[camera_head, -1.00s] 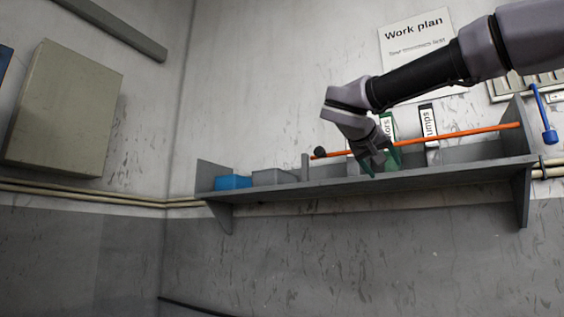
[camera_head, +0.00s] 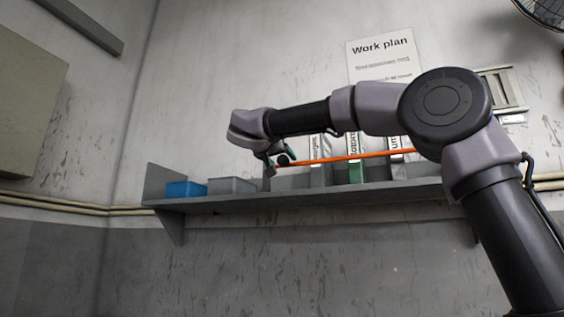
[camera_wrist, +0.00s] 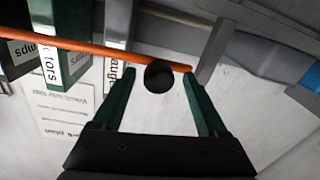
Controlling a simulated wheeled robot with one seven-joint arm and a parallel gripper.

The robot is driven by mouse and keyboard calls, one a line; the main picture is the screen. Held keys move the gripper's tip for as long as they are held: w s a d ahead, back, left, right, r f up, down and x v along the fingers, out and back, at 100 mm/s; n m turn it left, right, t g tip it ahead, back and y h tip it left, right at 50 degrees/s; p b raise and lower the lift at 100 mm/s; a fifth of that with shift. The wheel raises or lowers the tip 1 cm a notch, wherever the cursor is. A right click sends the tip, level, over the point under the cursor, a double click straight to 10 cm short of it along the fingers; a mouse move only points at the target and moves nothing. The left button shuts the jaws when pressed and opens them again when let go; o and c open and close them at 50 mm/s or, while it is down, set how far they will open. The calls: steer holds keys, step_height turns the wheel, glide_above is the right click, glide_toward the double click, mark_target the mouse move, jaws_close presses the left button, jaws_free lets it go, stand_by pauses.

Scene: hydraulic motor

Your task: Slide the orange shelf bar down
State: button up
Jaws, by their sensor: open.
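The orange shelf bar (camera_head: 345,157) runs along the front of the grey wall shelf (camera_head: 330,196) and has a black ball knob (camera_head: 283,160) at its left end. My gripper (camera_head: 270,160) is at that left end. In the wrist view the bar (camera_wrist: 90,48) crosses the picture's upper part, and the knob (camera_wrist: 158,76) lies between the two green fingers of my open gripper (camera_wrist: 158,78). The fingertips are apart, one on each side of the knob. Whether either finger touches the bar is not clear.
A blue bin (camera_head: 186,188) and a grey bin (camera_head: 232,185) stand on the shelf's left part. Labelled binders (camera_head: 356,171) stand behind the bar. A grey divider (camera_wrist: 214,50) is close to the right finger. The wall below the shelf is clear.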

steer(key=shift+w+d, duration=0.25)
steer(key=shift+w, duration=0.4)
jaws_close()
stand_by(1.0)
